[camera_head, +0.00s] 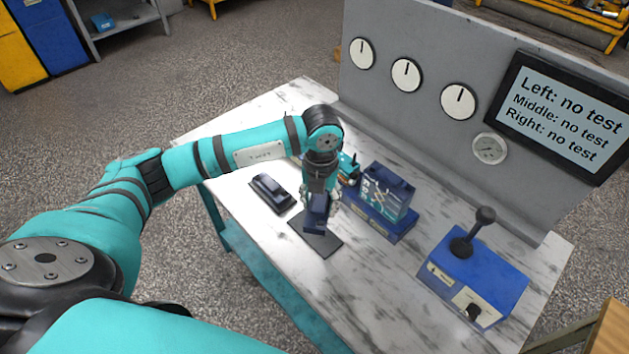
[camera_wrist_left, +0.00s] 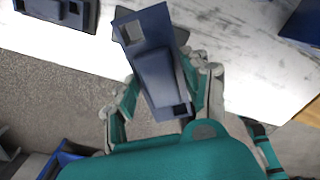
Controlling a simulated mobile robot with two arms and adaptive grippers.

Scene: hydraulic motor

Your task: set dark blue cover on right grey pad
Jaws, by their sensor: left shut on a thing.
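My left gripper (camera_head: 318,200) is shut on a dark blue cover (camera_head: 318,217), a blocky piece with a square opening. The cover is at the right grey pad (camera_head: 325,242), over its far part; whether it touches the pad I cannot tell. In the left wrist view the cover (camera_wrist_left: 152,62) lies tilted between the fingers of my left gripper (camera_wrist_left: 162,100) and hides most of what is beneath. A similar dark cover (camera_head: 268,187) sits on the left pad (camera_head: 284,205); it also shows in the left wrist view (camera_wrist_left: 62,12). My right gripper is not in view.
A blue hydraulic motor unit (camera_head: 385,205) stands just right of my left gripper. A blue lever box (camera_head: 470,285) is at the right. A grey gauge panel (camera_head: 430,135) with a screen (camera_head: 570,115) closes off the back. The marble tabletop (camera_head: 375,285) is clear in front.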

